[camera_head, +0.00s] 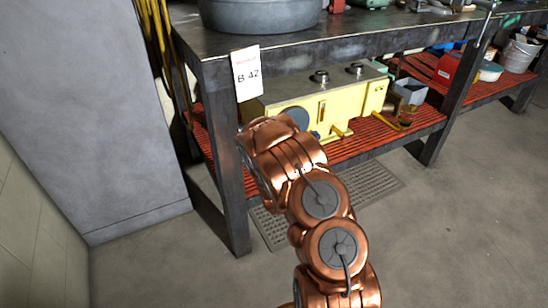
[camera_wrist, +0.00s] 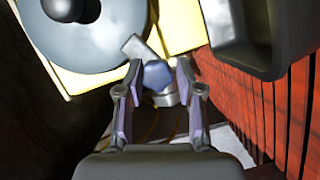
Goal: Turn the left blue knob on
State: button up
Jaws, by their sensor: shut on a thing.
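The yellow machine (camera_head: 350,105) stands on the red slatted lower shelf of the workbench. In the wrist view, a small blue knob (camera_wrist: 156,76) sits between the fingertips of my gripper (camera_wrist: 160,80), which is shut on it. A grey metal piece (camera_wrist: 134,46) lies against the knob's upper left. A large grey-blue disc (camera_wrist: 85,35) on the yellow machine face is at the upper left. In the head view, a small bit of blue (camera_head: 315,134) shows by the machine's lower edge; my copper arm hides my gripper there.
The workbench (camera_head: 225,150) has a dark leg close to the left of my arm. A dark box-like part (camera_wrist: 265,35) and the red slats (camera_wrist: 235,100) are close on the right in the wrist view. A grey cabinet (camera_head: 90,100) stands at left. The floor at right is clear.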

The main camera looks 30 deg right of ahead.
jog(key=shift+o, duration=0.2)
jog(key=shift+w+d+r+h, duration=0.2)
jog(key=shift+r+h, duration=0.1)
jog(key=shift+r, duration=0.25)
jog(key=shift+o, duration=0.2)
jog(key=o, duration=0.9)
jog(key=shift+o, duration=0.2)
jog(key=shift+a+f, duration=0.1)
jog(key=shift+f, duration=0.1)
jog(key=shift+s+f+n, duration=0.1)
jog(key=shift+f+n, duration=0.05)
jog(key=shift+n, duration=0.15)
notch_tip(320, 180, up, 10)
